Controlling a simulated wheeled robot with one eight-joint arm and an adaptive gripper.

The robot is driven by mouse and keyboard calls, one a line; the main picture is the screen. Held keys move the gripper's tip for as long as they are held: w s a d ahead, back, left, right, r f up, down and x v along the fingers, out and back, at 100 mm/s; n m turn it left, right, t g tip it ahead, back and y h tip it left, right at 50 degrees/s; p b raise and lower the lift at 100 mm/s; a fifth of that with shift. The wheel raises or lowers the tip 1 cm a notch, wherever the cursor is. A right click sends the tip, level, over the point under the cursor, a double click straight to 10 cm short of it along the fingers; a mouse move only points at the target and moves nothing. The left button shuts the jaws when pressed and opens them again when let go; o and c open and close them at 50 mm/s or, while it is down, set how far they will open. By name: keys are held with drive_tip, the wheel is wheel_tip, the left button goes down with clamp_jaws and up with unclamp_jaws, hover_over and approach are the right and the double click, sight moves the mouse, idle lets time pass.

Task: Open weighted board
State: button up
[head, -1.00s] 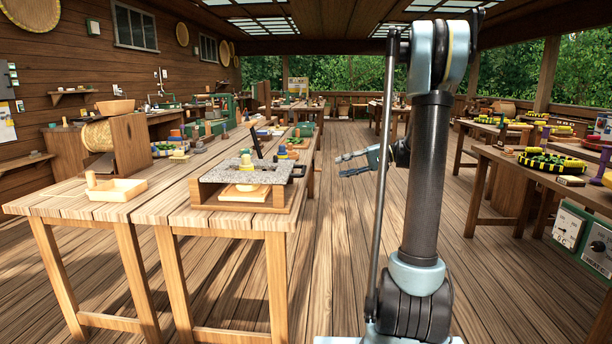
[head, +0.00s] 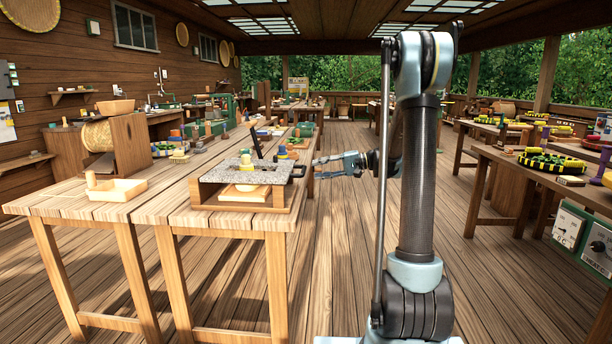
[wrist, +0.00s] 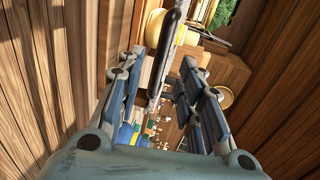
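The weighted board is a grey speckled slab (head: 235,172) lying flat on a low wooden frame at the near end of the left workbench. A yellow-topped weight (head: 246,163) stands on it. A black handle (head: 298,171) sticks out from its right edge. My gripper (head: 317,167) is just right of the handle in the head view, level with it, fingers pointing left. In the wrist view my gripper (wrist: 162,75) is open, and the black handle (wrist: 168,42) runs between or just beyond the fingertips. I cannot tell whether they touch.
A light wooden block or dish (head: 246,188) lies under the slab. A wooden tray (head: 117,189) sits at the left of the bench (head: 70,201). Tools and blocks crowd the bench behind the board. The aisle floor (head: 360,260) right of the bench is clear.

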sight(303, 172)
drive_tip(key=x, duration=0.7)
